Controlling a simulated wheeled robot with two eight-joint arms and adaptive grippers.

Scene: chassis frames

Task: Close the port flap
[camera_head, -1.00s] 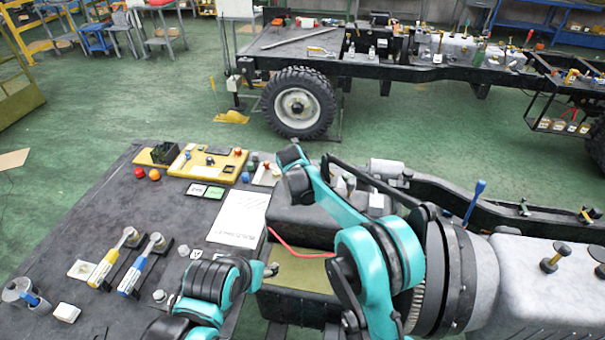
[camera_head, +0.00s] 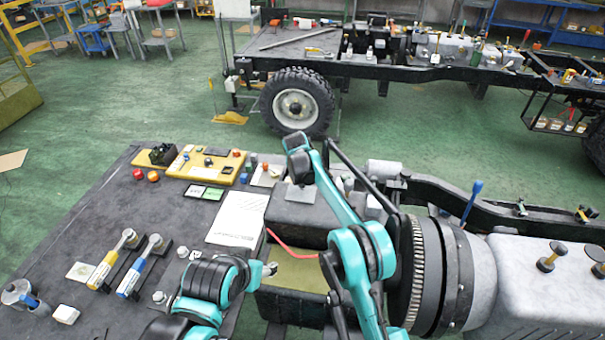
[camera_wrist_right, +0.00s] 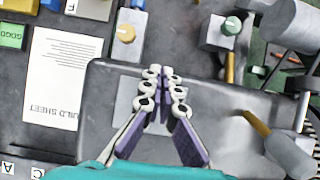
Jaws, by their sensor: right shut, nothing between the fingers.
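A light grey square plate (camera_head: 300,193), which looks like the port flap, is on top of a dark box (camera_head: 298,220). The plate (camera_wrist_right: 126,92) also shows in the right wrist view, partly behind my fingers. It looks flat, but its hinge and any gap under it cannot be made out. My right gripper (camera_wrist_right: 164,84) is shut and empty, its fingertips over the plate; contact cannot be told. In the head view my right arm hides these fingers. My left gripper (camera_head: 268,269) is low beside the box's left side, too small to read.
A white build sheet (camera_head: 238,218) lies left of the box. Yellow and blue handled tools (camera_head: 140,268) lie further left on the dark bench. Grey cylinders (camera_wrist_right: 292,25) and a yellow-handled part (camera_wrist_right: 258,124) stand close to the right of my right gripper.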

